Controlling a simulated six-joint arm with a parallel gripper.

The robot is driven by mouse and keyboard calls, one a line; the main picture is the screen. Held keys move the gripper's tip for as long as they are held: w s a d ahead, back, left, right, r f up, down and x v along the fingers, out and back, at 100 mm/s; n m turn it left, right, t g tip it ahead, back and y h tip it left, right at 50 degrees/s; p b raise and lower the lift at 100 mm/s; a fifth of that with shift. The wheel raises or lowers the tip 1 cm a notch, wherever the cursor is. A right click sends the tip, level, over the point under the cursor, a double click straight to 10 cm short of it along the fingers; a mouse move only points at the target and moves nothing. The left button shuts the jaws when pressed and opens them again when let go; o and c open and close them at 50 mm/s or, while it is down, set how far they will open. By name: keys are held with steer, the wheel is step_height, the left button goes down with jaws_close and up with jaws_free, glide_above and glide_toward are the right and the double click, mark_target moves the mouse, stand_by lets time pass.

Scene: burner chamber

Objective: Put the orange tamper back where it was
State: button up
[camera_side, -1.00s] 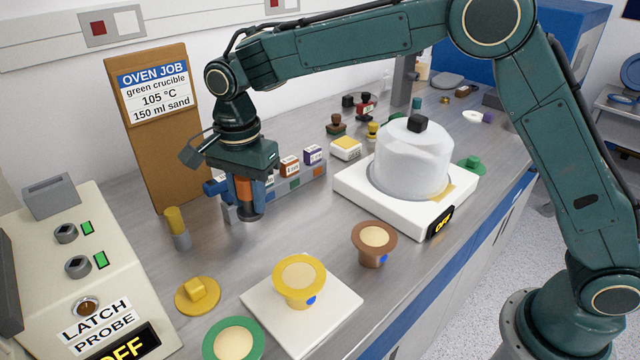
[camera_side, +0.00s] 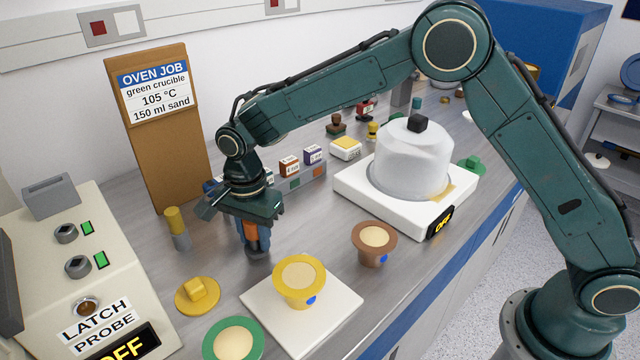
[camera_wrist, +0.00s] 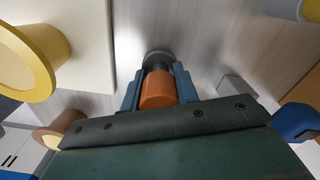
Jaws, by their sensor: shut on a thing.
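The orange tamper (camera_side: 251,236) is upright between the fingers of my gripper (camera_side: 253,238), which is shut on its orange handle. Its dark, round foot shows below the fingers, at or close to the bench top; I cannot tell whether it touches. In the wrist view the orange handle (camera_wrist: 158,90) sits between the two blue-grey fingers, with the grey foot beyond it. The tamper is on bare bench, left of and behind the white tile (camera_side: 333,320) with the yellow crucible (camera_side: 300,283).
A yellow-topped grey tool (camera_side: 177,228) and a yellow lid (camera_side: 198,295) stand to the left. A brown crucible (camera_side: 373,245) and the white heater (camera_side: 350,195) under a glass dome are to the right. A rack with small labelled boxes (camera_side: 290,166) is behind my gripper.

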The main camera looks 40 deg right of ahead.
steer(key=shift+f, duration=0.4)
steer(key=shift+f, duration=0.1)
steer(key=o, duration=1)
step_height(320, 180, up, 12)
steer(key=shift+r, duration=0.1)
stand_by(0.4)
